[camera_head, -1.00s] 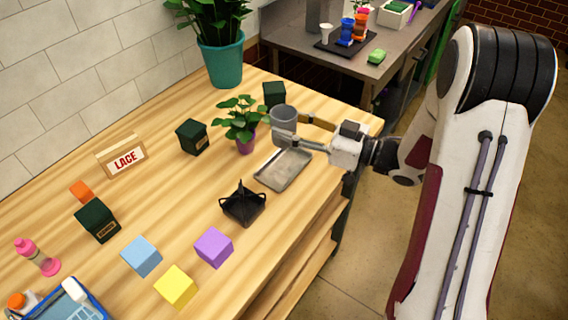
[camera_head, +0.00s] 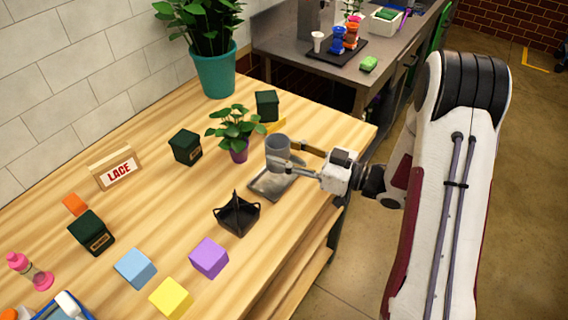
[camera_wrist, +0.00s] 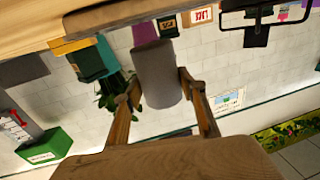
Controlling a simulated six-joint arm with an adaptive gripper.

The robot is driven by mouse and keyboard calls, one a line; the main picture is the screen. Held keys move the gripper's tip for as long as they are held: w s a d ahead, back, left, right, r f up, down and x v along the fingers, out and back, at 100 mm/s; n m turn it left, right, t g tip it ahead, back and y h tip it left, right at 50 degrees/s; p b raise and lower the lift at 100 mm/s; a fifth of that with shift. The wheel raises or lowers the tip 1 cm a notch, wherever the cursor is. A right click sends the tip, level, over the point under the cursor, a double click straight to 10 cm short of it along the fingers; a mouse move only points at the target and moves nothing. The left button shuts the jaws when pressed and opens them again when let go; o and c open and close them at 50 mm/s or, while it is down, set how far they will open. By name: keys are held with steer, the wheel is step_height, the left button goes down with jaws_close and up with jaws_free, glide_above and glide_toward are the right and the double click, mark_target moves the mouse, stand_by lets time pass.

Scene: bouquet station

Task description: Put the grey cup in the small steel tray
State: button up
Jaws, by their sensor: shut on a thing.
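The grey cup (camera_head: 277,152) is upright between the fingers of my gripper (camera_head: 284,158), which is shut on it. In the head view the cup overlaps the far part of the small steel tray (camera_head: 267,190). I cannot tell whether its base touches the tray. The tray is a shallow grey rectangle on the wooden table, partly hidden by the cup and gripper. In the wrist view the cup (camera_wrist: 157,75) sits between both fingers of my gripper (camera_wrist: 160,88).
A plant in a purple pot (camera_head: 239,151) stands close left of the cup. A black basket (camera_head: 238,217) is in front of the tray. Dark green boxes (camera_head: 186,148) (camera_head: 266,106) stand behind. Purple (camera_head: 209,258), blue (camera_head: 135,268) and yellow (camera_head: 171,298) cubes lie nearer.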

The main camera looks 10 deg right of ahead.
steer(key=shift+f, duration=2.05)
steer(key=shift+f, duration=0.15)
steer(key=o, duration=1.2)
steer(key=shift+d, duration=0.2)
steer(key=shift+v, duration=5.85)
steer(key=shift+s+a, duration=0.1)
